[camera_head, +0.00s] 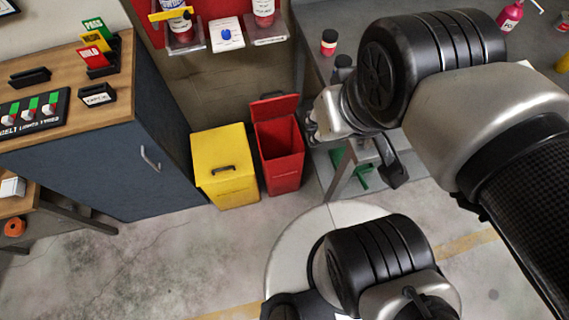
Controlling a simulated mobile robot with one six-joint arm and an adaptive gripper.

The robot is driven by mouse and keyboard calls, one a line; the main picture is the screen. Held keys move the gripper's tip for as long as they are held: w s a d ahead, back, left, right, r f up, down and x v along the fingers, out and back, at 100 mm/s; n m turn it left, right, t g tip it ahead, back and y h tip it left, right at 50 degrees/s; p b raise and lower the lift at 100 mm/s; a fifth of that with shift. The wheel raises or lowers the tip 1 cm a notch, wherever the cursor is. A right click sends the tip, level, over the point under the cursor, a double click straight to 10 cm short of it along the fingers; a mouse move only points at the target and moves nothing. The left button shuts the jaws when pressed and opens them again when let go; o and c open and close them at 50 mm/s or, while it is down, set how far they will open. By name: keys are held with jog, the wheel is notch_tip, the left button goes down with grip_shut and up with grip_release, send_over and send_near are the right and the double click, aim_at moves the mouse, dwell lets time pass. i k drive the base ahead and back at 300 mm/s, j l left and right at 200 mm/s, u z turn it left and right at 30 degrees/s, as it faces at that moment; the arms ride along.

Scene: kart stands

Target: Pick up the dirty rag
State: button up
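I see no rag that I can make out in the head view; my arm covers much of the right side. My gripper (391,168) is partly hidden behind my own wrist, in front of the grey workbench (316,58). A dark finger-like part hangs below the wrist by the bench's front edge. I cannot tell whether the gripper is open or shut, and I see nothing held in it.
A yellow bin (222,175) with its lid shut and a red bin (282,155) with its lid raised stand on the floor. A blue cabinet (120,165) with a wooden top is at left. Bottles, including a pink one (510,16), stand on the workbench. The left foreground floor is clear.

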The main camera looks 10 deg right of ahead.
aim_at(371, 139)
jog(key=j+z, duration=0.4)
jog(key=j, duration=0.25)
jog(key=l+u, duration=0.35)
jog(key=l, duration=0.3)
jog(key=z, duration=1.4)
